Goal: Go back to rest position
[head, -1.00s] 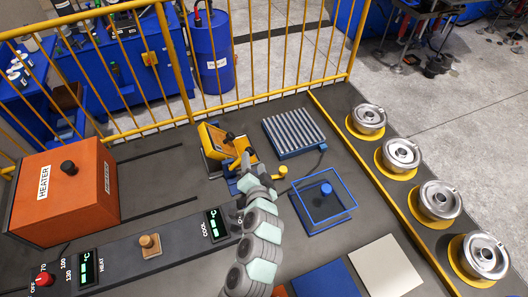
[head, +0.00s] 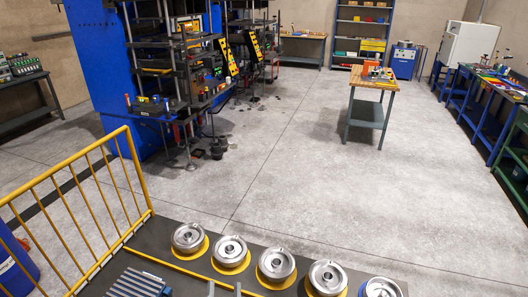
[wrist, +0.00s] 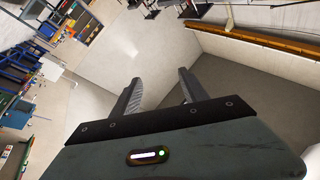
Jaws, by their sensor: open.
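My gripper (wrist: 159,78) shows in the wrist view with its two dark ribbed fingers spread apart and nothing between them. Beyond the fingers are pale floor and wall surfaces, with no work object close to them. At the bottom edge of the head view two small grey tips stick up in front of the yellow strip; they look like my fingertips. The rest of my arm is out of the head view.
A row of several round metal moulds (head: 277,264) on yellow rings lines the table's far edge. The roller rack (head: 138,284) is at bottom left, beside the yellow railing (head: 75,215). Presses, a wooden-topped cart (head: 372,82) and benches stand beyond, with open floor between.

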